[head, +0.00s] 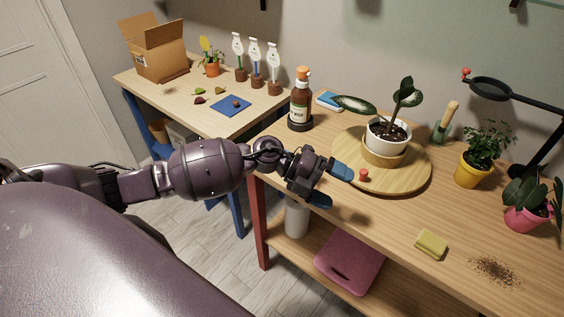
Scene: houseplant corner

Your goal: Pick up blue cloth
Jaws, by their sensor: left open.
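A blue folded piece (328,100), which looks like the cloth, lies on the right table behind the brown bottle (299,105). The bottle stands just left of it and may cover its left edge. A flat dark blue square (226,106) lies on the left table with a small brown thing on it. My left gripper (330,185) has blue fingertips and is open and empty. It is at the front edge of the right table, nearer to me than the bottle and the blue piece. My right gripper is not in view.
A round wooden board (417,181) bears a white-potted plant (388,135). A red ball-like thing (363,175) is close to my left fingertips. A yellow sponge (431,244) and spilled soil (494,270) lie at the front right. A cardboard box (155,52) stands on the left table.

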